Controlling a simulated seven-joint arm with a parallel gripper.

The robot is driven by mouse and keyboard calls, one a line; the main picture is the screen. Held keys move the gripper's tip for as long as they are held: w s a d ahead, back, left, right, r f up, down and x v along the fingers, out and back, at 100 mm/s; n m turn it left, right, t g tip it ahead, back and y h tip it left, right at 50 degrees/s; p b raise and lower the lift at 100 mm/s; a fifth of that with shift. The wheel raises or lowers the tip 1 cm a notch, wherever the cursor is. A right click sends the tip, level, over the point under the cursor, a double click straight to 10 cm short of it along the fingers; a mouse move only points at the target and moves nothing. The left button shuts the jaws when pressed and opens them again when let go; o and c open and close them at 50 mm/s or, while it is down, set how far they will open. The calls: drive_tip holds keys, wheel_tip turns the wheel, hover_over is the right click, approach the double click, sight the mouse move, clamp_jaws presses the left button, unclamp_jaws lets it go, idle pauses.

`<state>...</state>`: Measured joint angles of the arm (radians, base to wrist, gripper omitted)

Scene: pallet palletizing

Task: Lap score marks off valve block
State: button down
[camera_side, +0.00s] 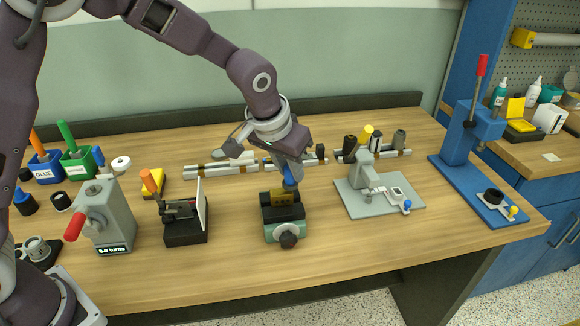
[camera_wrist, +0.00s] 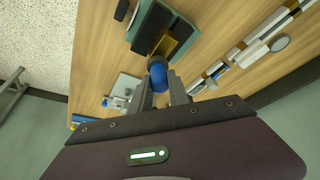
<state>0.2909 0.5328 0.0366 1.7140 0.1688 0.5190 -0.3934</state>
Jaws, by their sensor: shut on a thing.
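My gripper (camera_side: 290,172) points down over the middle of the bench and is shut on a blue tool (camera_side: 291,183). The wrist view shows the blue round end of this tool (camera_wrist: 157,76) between the two grey fingers (camera_wrist: 160,92). Below it a brass-coloured block (camera_side: 283,197) sits in a small green vise (camera_side: 284,230) with dark jaws and a dark knob. The block also shows in the wrist view (camera_wrist: 167,44). The tool's lower end is at the block; I cannot tell whether they touch. Score marks are not visible.
Left of the vise are a black stand with a white plate (camera_side: 201,204) and a grey crank unit (camera_side: 107,216) reading "0.0 turns". Right are a grey fixture (camera_side: 379,196) and a blue press (camera_side: 470,150). Metal rails (camera_side: 215,170) lie behind. Bare wood lies in front.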

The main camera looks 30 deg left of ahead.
drive_tip(key=shift+f, duration=0.65)
idle(0.3)
drive_tip(key=shift+s+a, duration=1.4)
drive_tip(key=shift+w+d, duration=1.4)
drive_tip(key=shift+s+a, duration=1.35)
drive_tip(key=shift+s, duration=0.05)
drive_tip(key=shift+w+d+r, duration=0.1)
drive_tip(key=shift+w+d, duration=0.55)
drive_tip(key=shift+w, duration=0.05)
drive_tip(key=shift+w+d, duration=0.7)
drive_tip(key=shift+r, duration=3.4)
